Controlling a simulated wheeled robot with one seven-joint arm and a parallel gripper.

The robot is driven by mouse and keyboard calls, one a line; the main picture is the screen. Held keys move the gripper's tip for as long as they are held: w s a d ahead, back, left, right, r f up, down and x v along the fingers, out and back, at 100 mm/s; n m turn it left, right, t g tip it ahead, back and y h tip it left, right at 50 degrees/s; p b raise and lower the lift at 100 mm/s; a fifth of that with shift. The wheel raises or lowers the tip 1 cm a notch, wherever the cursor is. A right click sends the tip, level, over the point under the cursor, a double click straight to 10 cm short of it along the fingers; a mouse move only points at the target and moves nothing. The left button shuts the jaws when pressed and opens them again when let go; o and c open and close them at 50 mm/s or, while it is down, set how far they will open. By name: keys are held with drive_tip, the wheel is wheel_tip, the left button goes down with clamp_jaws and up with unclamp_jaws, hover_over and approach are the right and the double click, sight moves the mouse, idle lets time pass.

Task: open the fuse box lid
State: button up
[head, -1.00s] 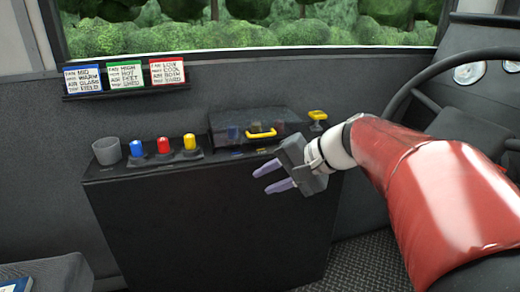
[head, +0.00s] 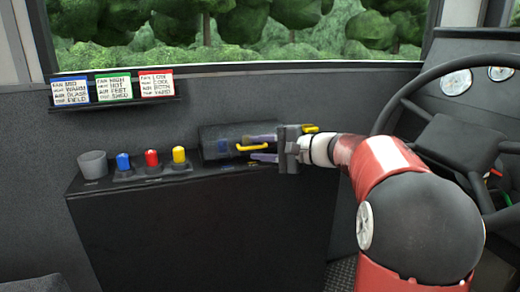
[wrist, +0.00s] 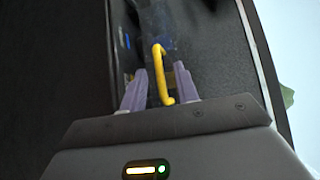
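The fuse box (head: 213,132) is a low dark box on the console at the wall. Its dark see-through lid looks shut, and blue shapes show inside. The lid's yellow handle (head: 253,148) is at the front, and it also shows in the wrist view (wrist: 160,66). My gripper (head: 250,147) points left at the handle, one pale purple finger above it and one below in the head view. In the wrist view the open gripper (wrist: 159,76) has the handle between its fingers, with gaps beside it. Part of the box is hidden behind my gripper.
Left of the box on the console (head: 130,190) stand a grey cup (head: 93,164) and blue (head: 123,162), red (head: 152,158) and yellow (head: 179,155) knobs. A yellow piece (head: 310,129) is just behind my gripper. The steering wheel (head: 402,92) is at the right.

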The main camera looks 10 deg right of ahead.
drive_tip(key=shift+w+a, duration=0.1)
drive_tip(key=shift+a, duration=0.05)
clamp_jaws()
drive_tip(key=shift+r, duration=0.1)
